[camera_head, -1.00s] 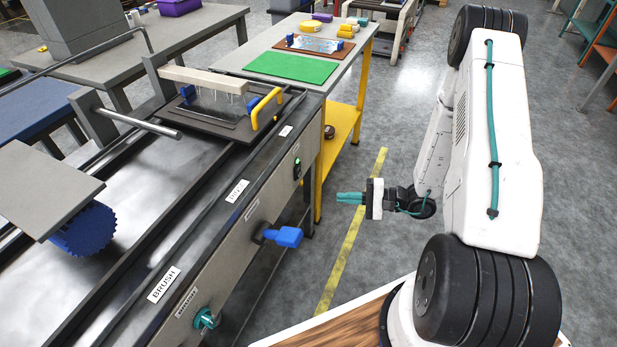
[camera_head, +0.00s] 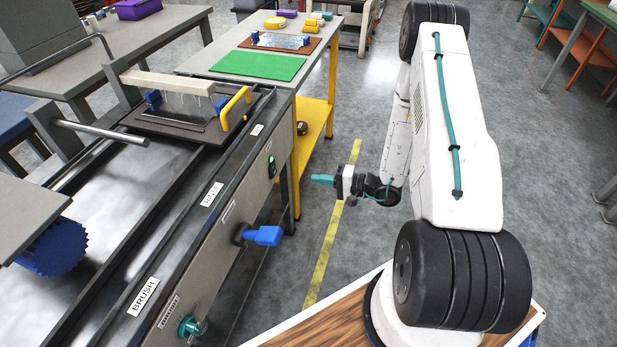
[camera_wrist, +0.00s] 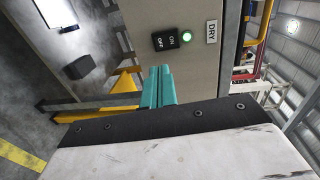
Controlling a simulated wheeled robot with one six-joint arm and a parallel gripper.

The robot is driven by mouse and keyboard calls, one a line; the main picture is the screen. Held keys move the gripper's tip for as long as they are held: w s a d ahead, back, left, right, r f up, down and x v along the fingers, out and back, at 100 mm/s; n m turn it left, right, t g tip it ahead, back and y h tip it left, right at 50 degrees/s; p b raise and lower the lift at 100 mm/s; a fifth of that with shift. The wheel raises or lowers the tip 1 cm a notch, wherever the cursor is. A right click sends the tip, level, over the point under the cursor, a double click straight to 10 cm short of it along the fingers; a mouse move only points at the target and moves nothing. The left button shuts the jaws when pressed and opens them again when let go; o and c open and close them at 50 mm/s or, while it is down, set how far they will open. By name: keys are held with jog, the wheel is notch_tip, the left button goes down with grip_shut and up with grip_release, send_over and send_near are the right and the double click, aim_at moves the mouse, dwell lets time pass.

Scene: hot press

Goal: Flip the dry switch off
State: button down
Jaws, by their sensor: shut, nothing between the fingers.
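The dry switch (camera_head: 271,168) is a small black rocker on the machine's grey side panel, with a lit green lamp (camera_head: 271,158) beside it. The wrist view shows the switch (camera_wrist: 171,40) close up, with ON and OFF marks, the lit lamp (camera_wrist: 187,37) and a DRY label (camera_wrist: 212,32) to its right. My gripper (camera_head: 315,179) has teal fingers, shut together and empty, pointing left toward the panel. It is to the right of the switch and a little lower in the head view, apart from it. The fingers (camera_wrist: 158,82) appear below the switch in the wrist view.
A blue handle (camera_head: 262,236) and a teal knob (camera_head: 190,327) stick out of the same panel, nearer me. A yellow-legged table (camera_head: 318,110) with a green mat (camera_head: 258,66) stands beyond the machine. The floor around my arm is clear.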

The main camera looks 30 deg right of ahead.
aim_at(275, 173)
jog(key=x, duration=1.2)
jog(key=shift+w+a, duration=0.1)
jog(key=shift+a, duration=0.1)
jog(key=shift+d, duration=0.1)
